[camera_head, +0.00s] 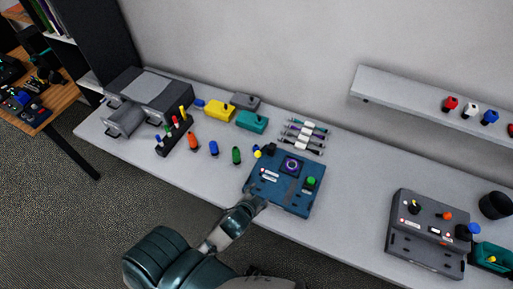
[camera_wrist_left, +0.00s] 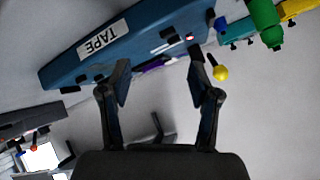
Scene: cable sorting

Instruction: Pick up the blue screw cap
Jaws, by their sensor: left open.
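Several blue pieces show in the head view, and I cannot tell for sure which is the blue screw cap. A small blue piece (camera_head: 213,148) stands on the table between an orange one and a green one. Another blue cap-like piece (camera_head: 489,117) is on the wall shelf, and one more (camera_head: 473,229) is at the right by the grey box. My left gripper (camera_head: 257,201) is at the front left edge of the blue panel box (camera_head: 290,205). In the left wrist view the gripper (camera_wrist_left: 160,82) is open and empty, facing the box's side labelled TAPE. My right gripper is not shown.
An orange piece (camera_head: 193,142) and a green piece (camera_head: 236,155) stand near the box. A yellow-tipped piece (camera_wrist_left: 220,73) is close to one finger. The front left table is clear.

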